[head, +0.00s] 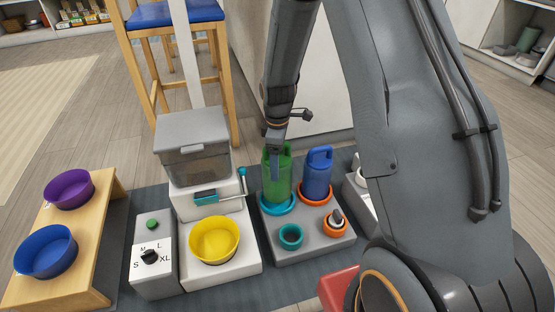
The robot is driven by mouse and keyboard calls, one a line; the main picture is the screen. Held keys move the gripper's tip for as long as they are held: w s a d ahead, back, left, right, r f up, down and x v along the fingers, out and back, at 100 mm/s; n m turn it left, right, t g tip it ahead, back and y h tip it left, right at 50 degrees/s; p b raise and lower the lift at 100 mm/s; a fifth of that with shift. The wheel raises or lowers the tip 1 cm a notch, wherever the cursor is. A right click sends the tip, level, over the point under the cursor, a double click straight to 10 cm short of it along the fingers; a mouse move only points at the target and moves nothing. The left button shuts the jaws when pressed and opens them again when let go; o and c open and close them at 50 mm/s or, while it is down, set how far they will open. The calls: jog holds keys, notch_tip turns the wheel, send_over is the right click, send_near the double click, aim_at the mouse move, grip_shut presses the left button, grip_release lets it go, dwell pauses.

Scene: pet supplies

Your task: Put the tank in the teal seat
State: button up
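A translucent green tank (277,178) stands upright at the teal seat (279,207), a ring on the grey block. The tank's lower end appears to be within the ring; whether it is fully seated cannot be told. My gripper (276,152) points down at the tank's top and overlaps it in the picture. A finger shows against the tank's upper part, but whether the fingers grip it is unclear. A blue tank (316,178) with a loop handle stands in the orange seat (315,200) to the right.
The grey block (280,252) also holds a small teal cup (291,236) and an orange ring with a dark-topped piece (336,224). Left are a white feeder with a yellow bowl (214,240), a dial box (152,275) and a wooden stand with bowls (85,260). A chair stands behind.

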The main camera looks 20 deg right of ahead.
jog(key=shift+w+f+b, duration=0.1)
jog(key=shift+f+b, duration=1.2)
jog(key=shift+f, duration=1.25)
jog(key=o, duration=2.1)
